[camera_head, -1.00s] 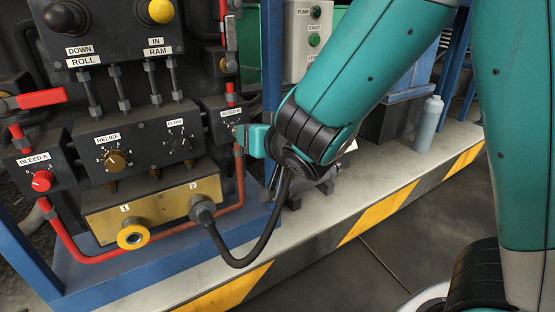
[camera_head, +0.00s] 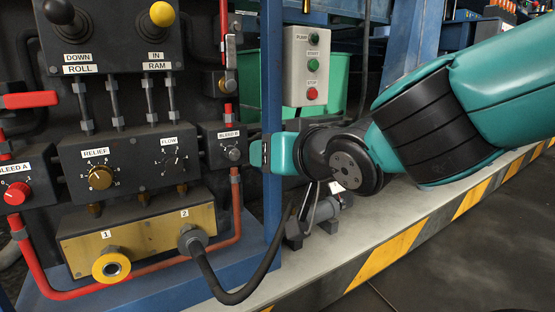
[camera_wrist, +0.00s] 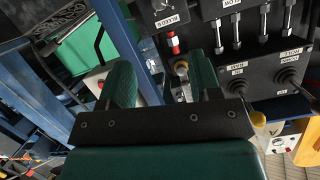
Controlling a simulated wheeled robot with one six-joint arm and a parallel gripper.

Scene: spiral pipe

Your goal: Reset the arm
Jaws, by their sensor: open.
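My gripper (camera_head: 258,153) is beside the grey BLEED B knob (camera_head: 235,154) at the right end of the panel in the head view. Whether it touches the knob cannot be told there. In the wrist view my two green fingers (camera_wrist: 162,70) stand apart, with nothing held between them. The BLEED B label (camera_wrist: 171,15) shows upside down beyond the fingers; the knob itself is not clearly seen there. My arm reaches in from the right of the head view, bent low near the kerb.
The hydraulic panel has levers, a RELIEF knob (camera_head: 100,177), a red BLEED A knob (camera_head: 17,193) and a brass block (camera_head: 140,228). A black hose (camera_head: 235,298) loops from port 2. A blue post (camera_head: 271,80) and a button box (camera_head: 306,66) stand close to my wrist.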

